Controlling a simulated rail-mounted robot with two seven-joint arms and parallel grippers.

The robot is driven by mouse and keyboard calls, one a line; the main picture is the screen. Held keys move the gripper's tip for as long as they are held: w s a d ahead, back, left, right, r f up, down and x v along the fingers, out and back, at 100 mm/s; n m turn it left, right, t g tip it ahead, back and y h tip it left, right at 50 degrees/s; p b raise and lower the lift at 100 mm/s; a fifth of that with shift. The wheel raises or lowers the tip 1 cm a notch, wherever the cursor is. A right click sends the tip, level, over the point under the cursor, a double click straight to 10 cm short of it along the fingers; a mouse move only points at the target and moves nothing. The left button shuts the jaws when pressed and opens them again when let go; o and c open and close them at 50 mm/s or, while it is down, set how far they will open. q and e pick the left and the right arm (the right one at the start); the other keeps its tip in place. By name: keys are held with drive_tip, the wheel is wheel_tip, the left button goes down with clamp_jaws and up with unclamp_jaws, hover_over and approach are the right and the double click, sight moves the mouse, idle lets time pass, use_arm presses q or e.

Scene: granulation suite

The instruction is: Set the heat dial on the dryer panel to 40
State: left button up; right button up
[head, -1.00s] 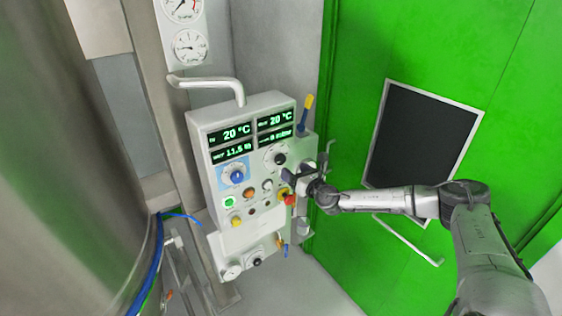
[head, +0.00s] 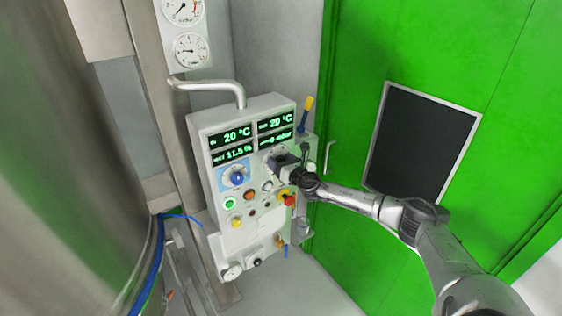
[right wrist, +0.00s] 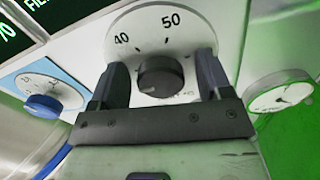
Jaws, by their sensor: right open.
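The dryer panel (head: 207,127) is a pale box with green displays. A white dial marked 40 and 50 (right wrist: 152,27) with a black knob (right wrist: 160,72) fills the middle of the right wrist view. My right gripper (head: 279,161) is at this dial, its jaws open with one finger on each side of the knob; I cannot tell if either touches it. A small pale mark shows low on the knob; the setting is hard to read. The gripper mostly hides this dial in the head view. My left gripper is not in view.
A blue knob (head: 237,179) on a blue plate sits left of the gripper. Several buttons lie below, with a red emergency knob (head: 290,200) close under the wrist. A bent pipe (head: 215,86) runs above the panel. A green door (head: 430,50) stands at right.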

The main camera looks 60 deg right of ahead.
idle(0.3)
drive_tip(key=shift+c, duration=1.4)
drive_tip(key=c, duration=0.6)
drive_tip(key=shift+c, duration=0.2)
